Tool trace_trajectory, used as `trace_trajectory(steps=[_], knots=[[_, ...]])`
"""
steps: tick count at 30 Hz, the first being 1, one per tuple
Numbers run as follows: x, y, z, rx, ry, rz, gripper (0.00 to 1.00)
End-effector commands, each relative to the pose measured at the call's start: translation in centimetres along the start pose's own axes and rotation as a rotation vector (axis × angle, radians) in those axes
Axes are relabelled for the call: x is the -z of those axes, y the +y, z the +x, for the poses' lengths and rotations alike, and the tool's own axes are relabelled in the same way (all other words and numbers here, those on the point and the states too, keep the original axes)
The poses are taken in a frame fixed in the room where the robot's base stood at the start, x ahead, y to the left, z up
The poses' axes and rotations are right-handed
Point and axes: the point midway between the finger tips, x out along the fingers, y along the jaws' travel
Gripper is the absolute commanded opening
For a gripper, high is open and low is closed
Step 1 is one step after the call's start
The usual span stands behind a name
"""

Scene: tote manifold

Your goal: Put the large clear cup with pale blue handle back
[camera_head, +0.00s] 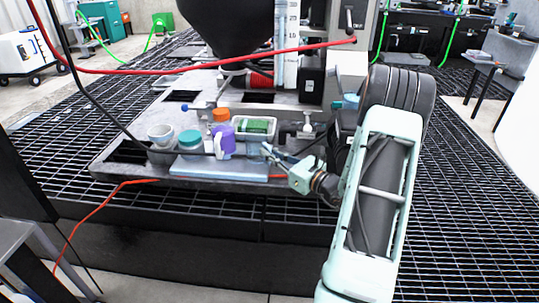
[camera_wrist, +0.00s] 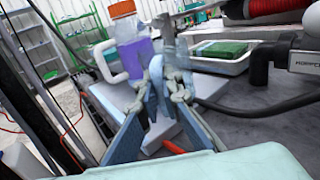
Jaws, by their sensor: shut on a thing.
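My gripper (camera_head: 272,156) is at the right end of the pale blue tray, above its surface. In the wrist view the fingers of my gripper (camera_wrist: 162,92) are closed together on a pale blue handle. The handle belongs to the large clear cup (camera_wrist: 176,54), which is see-through and hard to make out against the background. The fingers hide part of the handle, and I cannot tell whether the cup's base touches anything. In the head view the cup is too faint to outline beside the gripper.
A purple-filled jug (camera_wrist: 135,52) with a white handle and orange cap stands left of the cup. A teal-lidded jar (camera_head: 190,141) and a white cup (camera_head: 160,136) stand farther left. A white tray (camera_head: 240,131) with a green block lies behind. A dark hose (camera_wrist: 255,112) runs close on the right.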

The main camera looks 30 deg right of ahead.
Motion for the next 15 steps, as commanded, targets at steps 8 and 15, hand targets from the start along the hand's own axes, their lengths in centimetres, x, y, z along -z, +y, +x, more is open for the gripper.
trace_trajectory(steps=[8, 15], knots=[[0.29, 0.01, -0.02, 0.0, 0.0, 0.0, 0.23], [0.25, 0.01, -0.02, 0.0, 0.0, 0.0, 0.23]])
